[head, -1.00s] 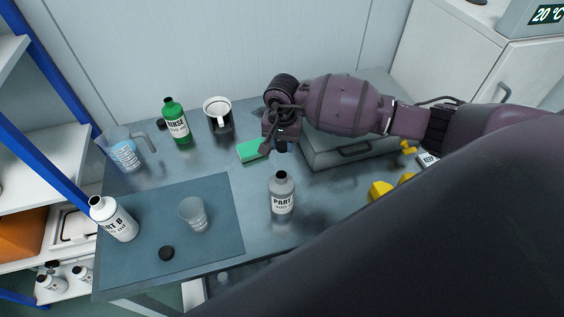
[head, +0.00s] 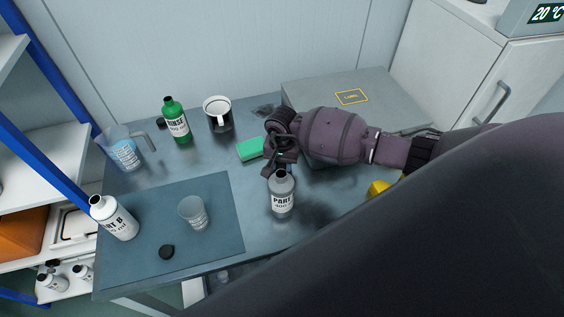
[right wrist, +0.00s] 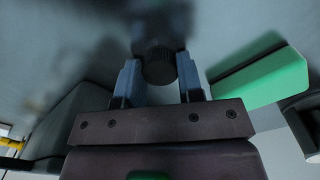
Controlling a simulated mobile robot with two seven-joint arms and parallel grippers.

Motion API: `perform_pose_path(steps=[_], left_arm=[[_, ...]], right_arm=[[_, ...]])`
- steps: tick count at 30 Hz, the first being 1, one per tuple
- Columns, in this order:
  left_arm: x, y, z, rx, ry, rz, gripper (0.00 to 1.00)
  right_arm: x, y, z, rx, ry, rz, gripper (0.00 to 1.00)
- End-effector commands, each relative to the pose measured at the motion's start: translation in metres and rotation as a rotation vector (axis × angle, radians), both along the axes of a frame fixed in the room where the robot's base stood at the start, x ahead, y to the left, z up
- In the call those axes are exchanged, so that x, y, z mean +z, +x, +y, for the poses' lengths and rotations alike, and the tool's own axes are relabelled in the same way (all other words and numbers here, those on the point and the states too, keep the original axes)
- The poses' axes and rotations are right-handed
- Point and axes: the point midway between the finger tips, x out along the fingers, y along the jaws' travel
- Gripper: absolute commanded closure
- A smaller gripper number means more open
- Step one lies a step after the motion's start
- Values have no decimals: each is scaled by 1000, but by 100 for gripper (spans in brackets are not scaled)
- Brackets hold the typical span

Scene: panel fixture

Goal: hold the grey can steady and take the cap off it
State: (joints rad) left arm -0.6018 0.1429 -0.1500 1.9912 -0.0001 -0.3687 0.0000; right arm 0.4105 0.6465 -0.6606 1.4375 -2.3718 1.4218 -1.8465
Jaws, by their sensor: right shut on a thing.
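The grey can (head: 282,198), labelled PART, stands upright on the table right of the mat. Its bare grey neck shows in the head view, with no cap seen on it. My right gripper (head: 281,161) is just behind and above the neck in the picture; whether they touch I cannot tell. In the right wrist view it is shut on a black ribbed cap (right wrist: 158,67), held between the two blue-grey fingertips. The can cannot be made out in that view. My left gripper is not in view, and nothing is seen gripping the can.
A dark mat (head: 135,215) holds a clear cup (head: 194,213), a white bottle (head: 116,222) and another black cap (head: 167,251). A green sponge (head: 250,148), mug (head: 218,118), green bottle (head: 175,123) and jug (head: 125,152) stand behind. A grey case (head: 310,94) lies beyond my right arm.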

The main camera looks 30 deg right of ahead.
Motion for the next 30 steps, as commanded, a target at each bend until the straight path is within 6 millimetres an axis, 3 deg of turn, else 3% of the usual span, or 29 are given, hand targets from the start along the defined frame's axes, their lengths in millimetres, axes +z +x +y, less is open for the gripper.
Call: perform_pose_path(steps=[6,7,12,23,30], left_arm=[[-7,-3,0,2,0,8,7],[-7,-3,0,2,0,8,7],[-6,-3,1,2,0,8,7],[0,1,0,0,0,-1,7],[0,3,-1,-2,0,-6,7]], right_arm=[[-4,0,0,1,-1,-1,94],[-4,0,0,1,-1,-1,64],[-3,0,0,0,-1,-1,40],[1,0,0,0,1,1,40],[34,1,-1,3,-3,-4,40]])
